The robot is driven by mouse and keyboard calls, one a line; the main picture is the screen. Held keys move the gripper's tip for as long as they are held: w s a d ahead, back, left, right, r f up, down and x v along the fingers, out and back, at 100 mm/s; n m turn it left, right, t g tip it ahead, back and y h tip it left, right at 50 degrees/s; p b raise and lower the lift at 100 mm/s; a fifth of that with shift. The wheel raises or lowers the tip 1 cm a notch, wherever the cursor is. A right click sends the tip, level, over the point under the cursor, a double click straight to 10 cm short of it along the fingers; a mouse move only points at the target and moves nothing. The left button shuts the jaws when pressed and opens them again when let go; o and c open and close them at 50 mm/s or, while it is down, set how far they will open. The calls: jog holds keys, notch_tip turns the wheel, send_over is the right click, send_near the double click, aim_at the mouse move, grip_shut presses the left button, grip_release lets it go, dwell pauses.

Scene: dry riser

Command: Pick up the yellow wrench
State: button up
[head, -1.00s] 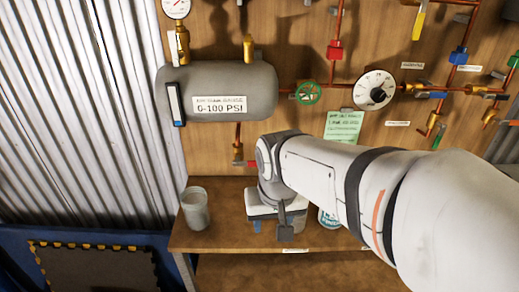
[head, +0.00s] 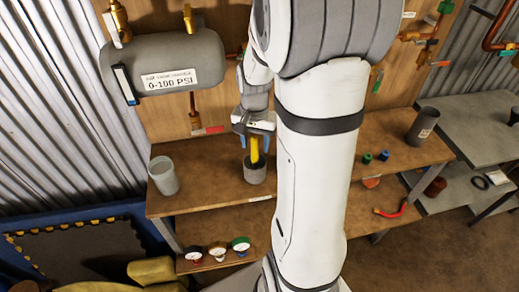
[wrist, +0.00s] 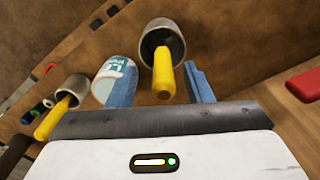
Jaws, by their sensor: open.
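A yellow handle, which I take for the wrench (head: 254,149), stands upright in a dark grey cup (head: 255,174) on the wooden workbench. It also shows in the wrist view (wrist: 164,82), with its lower end hidden inside the cup (wrist: 160,29). My gripper (head: 254,143) is above the cup, pointing down. In the wrist view its blue fingers (wrist: 161,87) are apart, one on each side of the yellow handle, with gaps visible. A second yellow handle (wrist: 50,120) stands in another grey cup at the left of the wrist view.
An empty-looking grey cup (head: 164,176) stands at the bench's left end. A white and teal labelled container (wrist: 108,78) is close beside the left finger. A grey tank (head: 165,66) hangs on the wall behind. Gauges (head: 217,251) sit on the lower shelf.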

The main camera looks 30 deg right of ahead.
aim_at(255, 158)
jog(key=shift+f, duration=1.2)
grip_shut()
